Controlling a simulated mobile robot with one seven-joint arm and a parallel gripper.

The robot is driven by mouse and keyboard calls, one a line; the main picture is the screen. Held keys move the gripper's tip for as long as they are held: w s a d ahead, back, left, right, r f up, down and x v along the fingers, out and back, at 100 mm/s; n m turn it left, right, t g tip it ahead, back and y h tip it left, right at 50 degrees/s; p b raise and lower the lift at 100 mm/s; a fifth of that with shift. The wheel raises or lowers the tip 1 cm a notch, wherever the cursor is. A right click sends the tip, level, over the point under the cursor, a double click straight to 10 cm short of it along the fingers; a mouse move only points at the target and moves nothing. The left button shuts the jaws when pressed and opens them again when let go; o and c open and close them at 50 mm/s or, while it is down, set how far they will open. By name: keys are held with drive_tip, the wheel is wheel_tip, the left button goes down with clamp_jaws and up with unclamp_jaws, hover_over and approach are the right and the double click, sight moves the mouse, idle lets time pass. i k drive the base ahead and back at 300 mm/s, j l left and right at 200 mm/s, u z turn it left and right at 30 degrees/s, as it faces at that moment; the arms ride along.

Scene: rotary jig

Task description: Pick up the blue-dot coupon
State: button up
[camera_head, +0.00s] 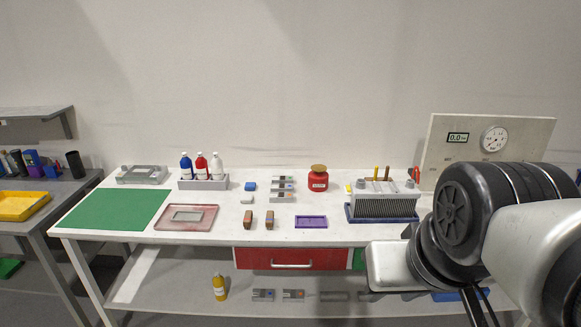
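Three small grey coupons (283,187) lie in a short column on the white table, right of the blue block. Their dots are too small to tell apart with certainty. Two similar grey pieces lie on the lower shelf: the left one (263,295) seems to bear a blue mark, the right one (293,295) a reddish one. I cannot tell which piece is the blue-dot coupon. My arm fills the right side of the view, and I cannot make out my gripper's fingers.
The table holds a green mat (112,209), a pink tray (163,217), a bottle rack (203,184), a red jar (318,181), a purple tray (311,222) and a finned grey block (384,204). A red drawer (292,258) is below. A gauge panel (448,124) stands at right.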

sight(274, 187)
drive_tip(key=i+j+z, duration=0.1)
drive_tip(key=i, duration=0.35)
drive_tip(key=i+j+z, duration=0.15)
drive_tip(key=i, duration=0.3)
drive_tip(key=i+j+z, duration=0.1)
drive_tip(key=i, duration=0.3)
drive_tip(key=i+j+z, duration=0.15)
drive_tip(key=i+j, duration=0.2)
drive_tip(key=i, duration=0.05)
